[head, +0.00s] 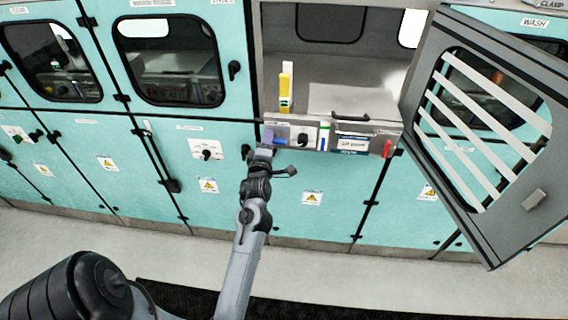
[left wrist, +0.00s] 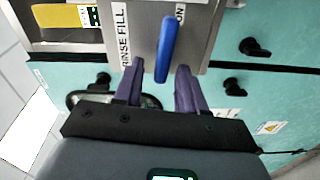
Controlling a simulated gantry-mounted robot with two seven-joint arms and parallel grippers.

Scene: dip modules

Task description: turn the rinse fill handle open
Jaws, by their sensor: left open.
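The rinse fill handle is a blue lever (left wrist: 167,48) on a grey metal panel in the left wrist view. It lies between a "RINSE FILL" label on its left and a label reading "ON" on its right, and runs nearly up and down the picture, slightly tilted. My left gripper (left wrist: 158,76) is open, with its two purple fingers on either side of the handle's lower end. I see gaps on both sides and no clear contact. In the head view my left gripper (head: 264,148) is at the front panel's left end and partly covers it. My right gripper is not in view.
The front panel (head: 301,118) also carries a black knob (head: 302,139) and a red handle (head: 387,148). A yellow piece (head: 286,88) stands above its left end. A grey slatted door (head: 500,110) hangs open at right.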

